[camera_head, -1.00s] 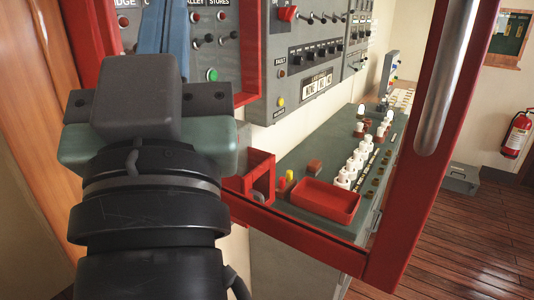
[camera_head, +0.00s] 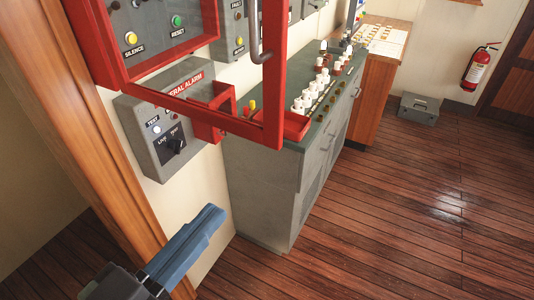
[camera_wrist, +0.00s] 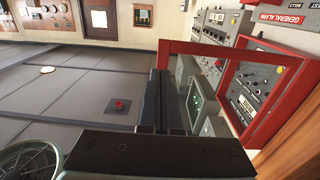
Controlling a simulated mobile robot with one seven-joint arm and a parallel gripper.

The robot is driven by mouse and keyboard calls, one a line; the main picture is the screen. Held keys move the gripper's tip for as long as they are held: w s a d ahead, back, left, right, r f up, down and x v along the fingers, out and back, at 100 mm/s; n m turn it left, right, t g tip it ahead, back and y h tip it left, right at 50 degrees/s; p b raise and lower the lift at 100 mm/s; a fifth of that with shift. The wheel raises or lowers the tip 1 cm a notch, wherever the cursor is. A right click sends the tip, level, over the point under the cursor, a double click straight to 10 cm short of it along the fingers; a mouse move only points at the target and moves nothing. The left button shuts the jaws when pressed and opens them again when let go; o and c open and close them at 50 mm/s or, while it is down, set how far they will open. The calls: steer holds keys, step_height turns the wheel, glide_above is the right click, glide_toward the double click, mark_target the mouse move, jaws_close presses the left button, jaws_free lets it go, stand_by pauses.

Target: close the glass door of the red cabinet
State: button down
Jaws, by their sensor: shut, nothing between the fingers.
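The red cabinet (camera_head: 148,74) is on the wall at the upper left of the head view, with push buttons inside its frame. Its red-framed glass door (camera_head: 272,105) stands open, swung out from the wall. A metal bar handle (camera_head: 257,40) is on the door's outer upright. My gripper (camera_head: 215,215) is shut and empty, low at the left, below the door and apart from it. In the wrist view, my gripper's dark fingers (camera_wrist: 159,100) are together, and the red door frame (camera_wrist: 205,50) shows to their right. The glass itself is hardly visible.
A grey alarm box (camera_head: 170,130) is on the wall below the cabinet. A grey console (camera_head: 265,180) with several white knobs stands behind the door. A fire extinguisher (camera_head: 479,68) and grey case (camera_head: 418,108) are at the far right. The wooden floor (camera_head: 400,200) is clear.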

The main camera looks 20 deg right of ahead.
mark_target(276, 142)
steer(key=p+x, duration=0.5)
steer(key=x, duration=0.7)
steer(key=shift+w+d+r, duration=0.15)
steer(key=shift+w+d, duration=0.3)
steer(key=shift+d, duration=0.05)
